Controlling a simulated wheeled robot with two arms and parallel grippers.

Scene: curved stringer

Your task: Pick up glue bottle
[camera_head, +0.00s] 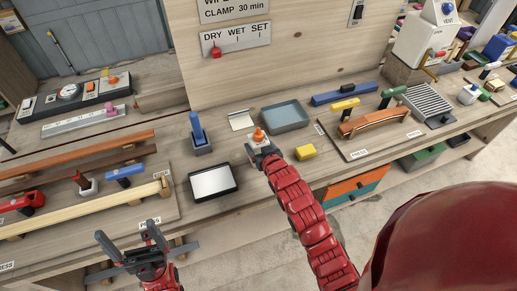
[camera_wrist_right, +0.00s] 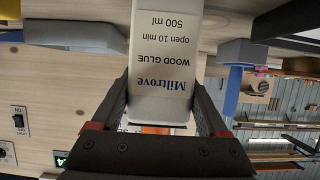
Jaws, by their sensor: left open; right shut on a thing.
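The glue bottle is white with an orange cap (camera_head: 259,135) in the head view. In the right wrist view the bottle (camera_wrist_right: 166,65) fills the middle, and its label reads Miltrove wood glue, 500 ml. My right gripper (camera_head: 262,152) is shut on the bottle, with one finger on each side of it. The gripper hides most of the bottle in the head view, and I cannot tell whether its base touches the bench. My left gripper (camera_head: 130,241) is open and empty at the bench's front edge, lower left.
A blue-grey tray (camera_head: 285,116) lies behind the bottle. A yellow block (camera_head: 305,152) is to its right. A black-framed white pad (camera_head: 212,182) and a blue-handled tool in a holder (camera_head: 197,131) are to its left. A wooden panel (camera_head: 300,45) stands behind.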

